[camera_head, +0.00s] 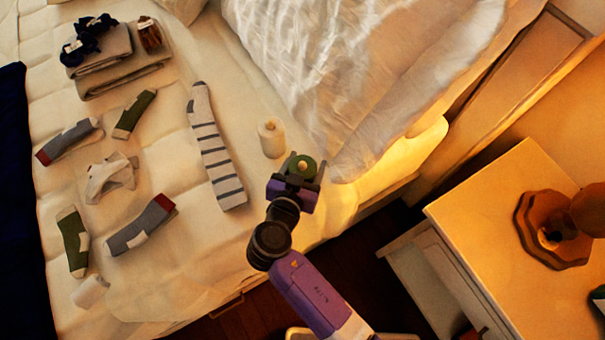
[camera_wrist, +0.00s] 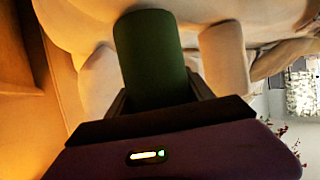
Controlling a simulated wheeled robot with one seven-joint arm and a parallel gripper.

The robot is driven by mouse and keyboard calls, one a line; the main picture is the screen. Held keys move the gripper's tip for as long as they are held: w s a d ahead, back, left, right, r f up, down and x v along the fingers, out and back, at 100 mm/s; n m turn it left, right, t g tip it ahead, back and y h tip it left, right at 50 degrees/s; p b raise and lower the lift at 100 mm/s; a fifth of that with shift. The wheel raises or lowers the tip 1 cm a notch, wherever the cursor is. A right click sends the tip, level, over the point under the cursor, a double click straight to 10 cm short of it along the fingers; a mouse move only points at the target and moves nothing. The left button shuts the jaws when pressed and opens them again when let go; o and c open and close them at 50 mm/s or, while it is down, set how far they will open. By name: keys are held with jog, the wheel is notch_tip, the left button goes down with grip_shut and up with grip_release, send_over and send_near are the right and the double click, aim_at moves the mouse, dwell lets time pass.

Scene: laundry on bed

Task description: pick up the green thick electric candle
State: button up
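The thick green electric candle (camera_head: 308,161) is at the bed's edge, between the two fingers of my gripper (camera_head: 302,171). In the wrist view the green candle (camera_wrist: 150,55) fills the space between the fingers (camera_wrist: 158,85), one close along each side. Whether the fingers press on it or leave a thin gap, I cannot tell. A cream candle (camera_head: 271,139) stands apart from it, up and to the left; it also shows in the wrist view (camera_wrist: 224,57), to the right of the green one. I cannot tell whether the green candle is resting on the bed.
A striped sock (camera_head: 216,150) and several other socks lie left on the bed (camera_head: 165,270). Folded cloths (camera_head: 125,72) are at the upper left. A white pillow or cover (camera_head: 345,60) lies just behind the candles. A nightstand (camera_head: 480,220) with a wooden lamp (camera_head: 535,240) is right.

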jog(key=c, duration=0.7)
